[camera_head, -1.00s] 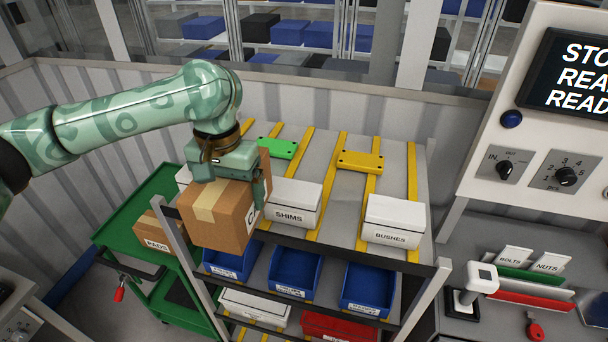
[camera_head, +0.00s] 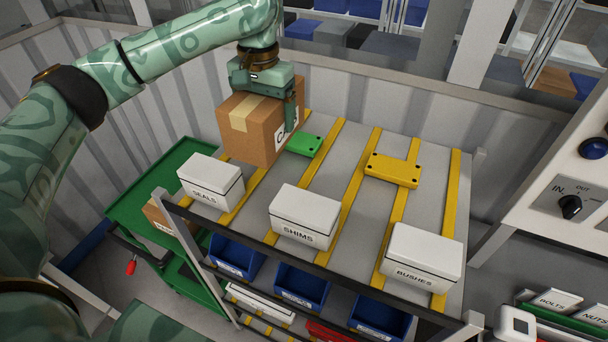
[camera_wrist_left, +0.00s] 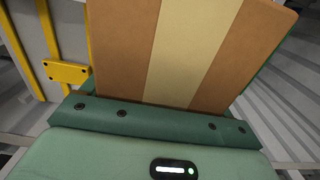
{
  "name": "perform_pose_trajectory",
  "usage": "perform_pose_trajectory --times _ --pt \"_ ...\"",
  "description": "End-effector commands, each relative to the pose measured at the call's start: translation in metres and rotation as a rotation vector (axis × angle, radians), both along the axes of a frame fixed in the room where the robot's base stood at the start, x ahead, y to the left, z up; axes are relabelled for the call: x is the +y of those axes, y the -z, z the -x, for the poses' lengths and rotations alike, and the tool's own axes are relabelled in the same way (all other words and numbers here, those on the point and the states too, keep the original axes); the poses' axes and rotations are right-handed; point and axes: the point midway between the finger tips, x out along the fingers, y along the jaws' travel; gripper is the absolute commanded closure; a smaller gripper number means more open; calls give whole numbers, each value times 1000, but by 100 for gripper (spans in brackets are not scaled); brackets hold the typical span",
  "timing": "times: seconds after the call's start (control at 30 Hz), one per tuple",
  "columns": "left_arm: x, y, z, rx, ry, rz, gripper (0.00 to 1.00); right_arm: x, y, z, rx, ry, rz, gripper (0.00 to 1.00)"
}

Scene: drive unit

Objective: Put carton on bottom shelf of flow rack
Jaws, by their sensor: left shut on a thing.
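The brown carton (camera_head: 253,131) with a tan tape strip and a partly hidden white label is held in my left gripper (camera_head: 272,95) over the back left of the flow rack (camera_head: 335,190). The left gripper is shut on it from above. The rack's top shelf carries yellow rails. On its lower levels are blue bins (camera_head: 302,285) and, at the bottom edge of the picture, a white box (camera_head: 262,303) and part of a red box. My right gripper is not in view.
White boxes marked SEALS (camera_head: 210,182), SHIMS (camera_head: 304,216) and BUSHES (camera_head: 422,258) stand along the top shelf's front. A green block (camera_head: 304,145) and a yellow bracket (camera_head: 392,170) lie behind them. A green cart (camera_head: 150,195) with another carton stands at left.

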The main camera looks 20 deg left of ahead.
Motion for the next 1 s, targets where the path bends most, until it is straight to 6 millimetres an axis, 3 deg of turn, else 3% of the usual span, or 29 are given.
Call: perform_pose_trajectory --times 0.1,0.23,0.4,0.6,0.77,1.0 --pt "-1 38 1 6 2 2 53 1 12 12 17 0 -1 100" --pt "0 68 1 4 0 2 53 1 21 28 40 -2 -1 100" --pt "0 100 1 1 1 1 53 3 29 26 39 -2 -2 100" --pt "0 121 1 -1 0 0 53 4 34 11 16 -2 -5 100" --pt "0 129 1 0 1 1 53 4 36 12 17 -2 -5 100" --pt "0 163 1 -1 1 0 53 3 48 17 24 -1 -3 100"
